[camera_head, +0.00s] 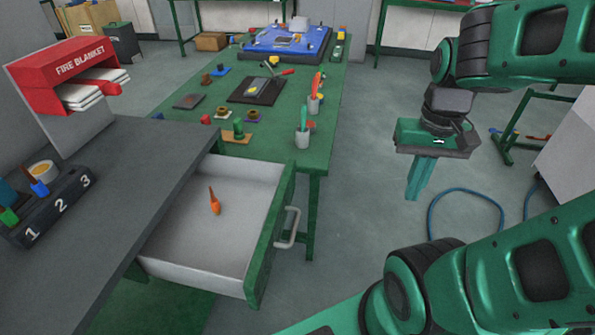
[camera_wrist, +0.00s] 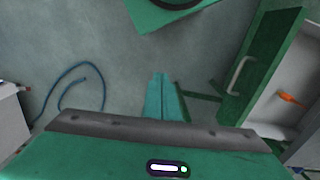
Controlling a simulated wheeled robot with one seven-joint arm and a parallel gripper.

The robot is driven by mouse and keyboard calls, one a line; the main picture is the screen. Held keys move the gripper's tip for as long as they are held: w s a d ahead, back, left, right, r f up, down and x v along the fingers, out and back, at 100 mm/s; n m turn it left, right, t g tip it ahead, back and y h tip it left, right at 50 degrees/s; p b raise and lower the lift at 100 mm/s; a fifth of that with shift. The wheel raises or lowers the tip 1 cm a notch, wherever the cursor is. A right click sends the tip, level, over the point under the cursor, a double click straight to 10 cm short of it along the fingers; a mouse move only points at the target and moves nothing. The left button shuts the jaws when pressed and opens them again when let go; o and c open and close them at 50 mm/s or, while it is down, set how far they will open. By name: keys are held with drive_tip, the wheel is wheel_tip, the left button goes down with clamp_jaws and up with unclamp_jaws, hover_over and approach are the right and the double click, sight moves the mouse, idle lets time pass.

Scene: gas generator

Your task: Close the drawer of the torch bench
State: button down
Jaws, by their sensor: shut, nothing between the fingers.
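The drawer (camera_head: 195,240) of the torch bench (camera_head: 170,140) is pulled out, with a white inside and a green front (camera_head: 270,245). A pale bar handle (camera_head: 290,228) is on its front. An orange tool (camera_head: 214,203) lies in the drawer. My gripper (camera_head: 416,195) points down over the floor, to the right of the drawer front and apart from it. Its green fingers are shut and empty. In the wrist view the fingers (camera_wrist: 163,98) are in the middle, and the drawer front (camera_wrist: 258,65) with its handle (camera_wrist: 238,76) is at the right.
A long green table (camera_head: 330,110) with tools and cups stands behind the drawer. A red fire blanket box (camera_head: 65,65) and a numbered holder (camera_head: 50,210) are on the dark bench top. A blue hose (camera_head: 470,190) lies on the floor. Open floor separates my gripper from the drawer.

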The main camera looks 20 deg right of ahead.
drive_tip(key=w+a+f+m+t+y, duration=0.15)
drive_tip(key=w+f+m, duration=0.25)
drive_tip(key=w+m, duration=0.7)
drive_tip(key=w+a+f+m+t+y, duration=0.1)
drive_tip(key=w+a+f+m+y, duration=0.15)
drive_tip(key=w+f+m, duration=0.8)
drive_tip(key=w+a+f+n, duration=0.2)
drive_tip(key=w+a+f, duration=0.1)
drive_tip(key=w+a, duration=0.4)
drive_tip(key=shift+w+f+n+h, duration=0.2)
drive_tip(key=shift+w+n+h, duration=0.15)
drive_tip(key=shift+w, duration=0.25)
drive_tip(key=shift+w+d, duration=0.1)
